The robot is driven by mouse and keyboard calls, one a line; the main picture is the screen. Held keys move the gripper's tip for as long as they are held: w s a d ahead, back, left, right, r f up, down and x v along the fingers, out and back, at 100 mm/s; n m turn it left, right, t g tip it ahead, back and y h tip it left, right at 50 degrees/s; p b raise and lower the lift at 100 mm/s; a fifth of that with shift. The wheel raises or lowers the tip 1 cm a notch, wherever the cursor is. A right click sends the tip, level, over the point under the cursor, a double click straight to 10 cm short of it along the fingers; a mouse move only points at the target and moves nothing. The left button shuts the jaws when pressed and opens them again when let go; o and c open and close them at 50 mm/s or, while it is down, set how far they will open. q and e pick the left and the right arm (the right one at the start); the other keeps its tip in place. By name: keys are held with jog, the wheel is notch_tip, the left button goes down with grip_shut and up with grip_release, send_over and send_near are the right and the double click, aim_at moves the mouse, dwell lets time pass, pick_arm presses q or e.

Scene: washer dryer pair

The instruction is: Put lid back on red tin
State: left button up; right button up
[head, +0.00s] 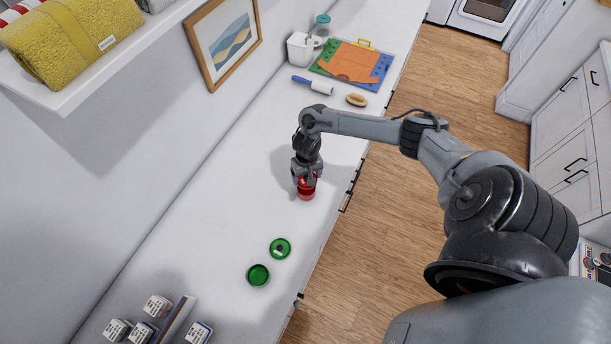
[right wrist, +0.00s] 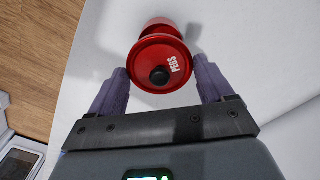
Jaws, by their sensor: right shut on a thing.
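My right gripper (head: 306,182) is shut on the red lid (right wrist: 160,65), which has a black knob and the word PEGS on it. In the right wrist view the fingers (right wrist: 162,78) are at opposite sides of the lid's rim. The red tin (head: 307,194) is on the white counter right below the gripper, and it also shows behind the lid in the right wrist view (right wrist: 163,23). The lid is at the tin's mouth; I cannot tell whether it is fully seated. My left gripper is not in view.
A green lid (head: 280,248) and an open green tin (head: 258,275) are on the counter (head: 215,215) nearby. Several small labelled boxes (head: 157,306) are at the bottom left. A lint roller (head: 313,85), a brush (head: 356,100) and a colourful board (head: 352,65) lie farther back.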

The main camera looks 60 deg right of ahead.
jog(key=shift+f+b, duration=1.65)
jog(key=shift+b, duration=0.3)
jog(key=shift+f, duration=0.9)
jog(key=shift+p, duration=0.35)
jog(key=shift+p, duration=0.55)
dwell(0.3)
jog(key=shift+f+p, duration=0.1)
jog(key=shift+p, duration=0.25)
dwell(0.4)
